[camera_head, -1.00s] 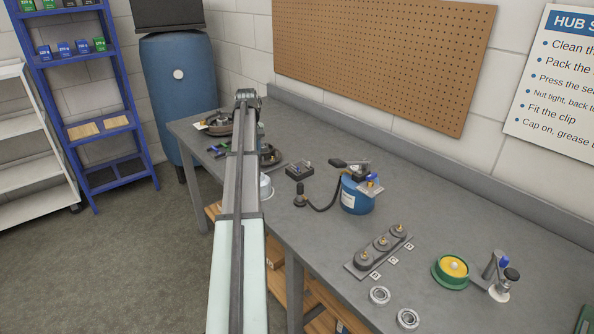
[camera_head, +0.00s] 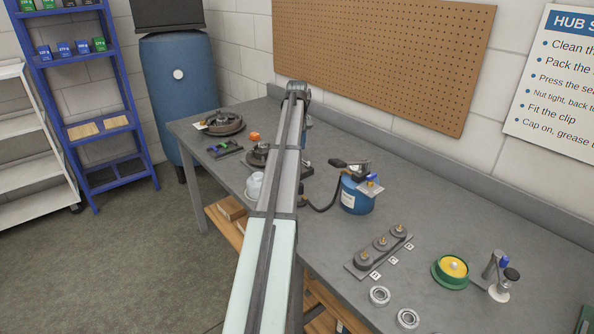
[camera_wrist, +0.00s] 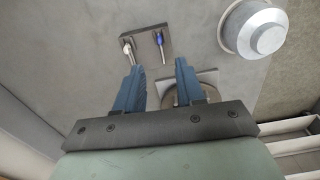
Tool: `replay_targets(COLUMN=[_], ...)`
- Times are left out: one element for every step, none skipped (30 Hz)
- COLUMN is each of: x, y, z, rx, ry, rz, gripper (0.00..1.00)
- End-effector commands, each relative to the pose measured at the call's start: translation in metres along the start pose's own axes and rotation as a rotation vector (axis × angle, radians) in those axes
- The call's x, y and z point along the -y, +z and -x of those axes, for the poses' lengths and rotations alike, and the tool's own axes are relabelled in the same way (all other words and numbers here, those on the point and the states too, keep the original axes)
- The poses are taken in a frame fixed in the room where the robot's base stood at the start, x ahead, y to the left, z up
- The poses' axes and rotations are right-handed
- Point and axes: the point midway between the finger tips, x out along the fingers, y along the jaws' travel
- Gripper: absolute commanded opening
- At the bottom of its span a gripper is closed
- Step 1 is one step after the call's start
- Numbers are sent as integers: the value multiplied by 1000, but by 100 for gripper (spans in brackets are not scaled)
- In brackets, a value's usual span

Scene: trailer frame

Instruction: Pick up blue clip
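The tray lies beyond the fingertips, towards the top of the picture. Another dark tray (camera_head: 226,149) with small green and blue pieces lies to the left of my arm; whether one is a clip is too small to tell.
A pale cup-like container (camera_wrist: 262,32) stands at the upper right of the wrist view, near the table edge. A round part on a plate (camera_wrist: 190,88) lies below the fingers. A blue canister (camera_head: 356,195) with a hose stands right of my arm.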

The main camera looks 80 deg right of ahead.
Motion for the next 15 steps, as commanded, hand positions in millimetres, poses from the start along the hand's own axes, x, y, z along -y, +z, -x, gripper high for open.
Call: replay_targets(x=[1, 1, 1, 0, 0, 0, 0, 0, 0, 0, 0, 0, 1, 1, 1], y=[1, 0, 0, 0, 0, 0, 0, 0, 0, 0, 0, 1, 1, 2, 2], z=[-10, -14, -20, -22, -25, -27, -28, -29, -30, -31, -33, -36, -39, -43, -48], rx=[1, 0, 1, 1, 0, 0, 0, -1, -1, -1, -1, -1, 0, 0, 0], ry=[0, 0, -1, -1, 0, 0, 0, 0, 1, 1, 1, 0, 0, 0, 0], rz=[0, 0, 0, 0, 0, 0, 0, 0, 0, 0, 0, 0, 0, 0, 0], gripper=[38, 38, 38, 38, 38, 38, 38, 38, 38, 38, 38, 38, 38, 38, 38])
